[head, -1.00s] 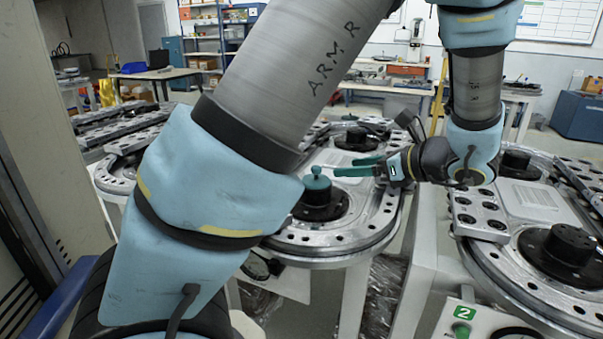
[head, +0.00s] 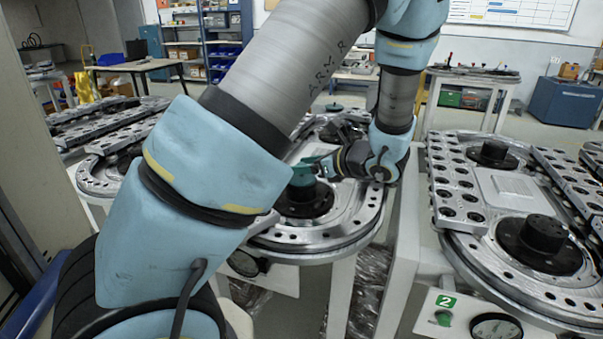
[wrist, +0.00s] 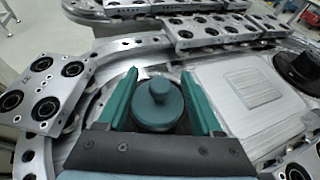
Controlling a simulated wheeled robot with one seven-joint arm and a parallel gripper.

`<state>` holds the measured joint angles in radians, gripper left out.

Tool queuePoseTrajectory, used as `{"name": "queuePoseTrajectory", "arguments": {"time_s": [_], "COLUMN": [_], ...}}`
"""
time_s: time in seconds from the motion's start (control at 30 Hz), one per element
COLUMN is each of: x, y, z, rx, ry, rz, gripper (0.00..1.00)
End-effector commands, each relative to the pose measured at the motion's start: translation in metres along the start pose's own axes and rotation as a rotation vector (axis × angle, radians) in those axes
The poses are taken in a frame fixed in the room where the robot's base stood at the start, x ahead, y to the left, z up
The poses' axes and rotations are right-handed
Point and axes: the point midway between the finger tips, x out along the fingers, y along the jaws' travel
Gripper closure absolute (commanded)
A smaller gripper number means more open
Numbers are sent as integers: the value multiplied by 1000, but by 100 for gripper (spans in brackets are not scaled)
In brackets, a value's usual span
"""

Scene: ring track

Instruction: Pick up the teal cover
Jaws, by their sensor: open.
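The teal cover (wrist: 158,106) is a round cap with a knob on top. It sits on a black hub of the ring track and also shows in the head view (head: 301,176), partly hidden by my gripper. My gripper (wrist: 161,76) is open, with one teal finger on each side of the cover. The fingers reach past the knob, and a gap shows between each finger and the cover. In the head view my gripper (head: 308,166) is at the cover, and its fingers are hard to make out there.
The metal ring track (head: 340,235) surrounds the hub. A perforated block (wrist: 45,95) lies left of my gripper and a pale flat plate (wrist: 240,92) lies right. Another ring station (head: 480,240) stands to the right, beyond a gap.

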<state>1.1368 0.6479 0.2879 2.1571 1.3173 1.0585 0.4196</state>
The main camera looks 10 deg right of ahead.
Motion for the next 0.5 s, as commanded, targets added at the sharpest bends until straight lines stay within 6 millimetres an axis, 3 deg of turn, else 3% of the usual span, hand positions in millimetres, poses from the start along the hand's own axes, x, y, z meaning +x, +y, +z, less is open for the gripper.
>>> {"name": "queuePoseTrajectory", "arguments": {"time_s": [0.2,0.5], "x": [0,0], "y": [0,0], "z": [0,0], "rx": [0,0], "ry": [0,0], "rz": [0,0], "gripper": [35,69]}}
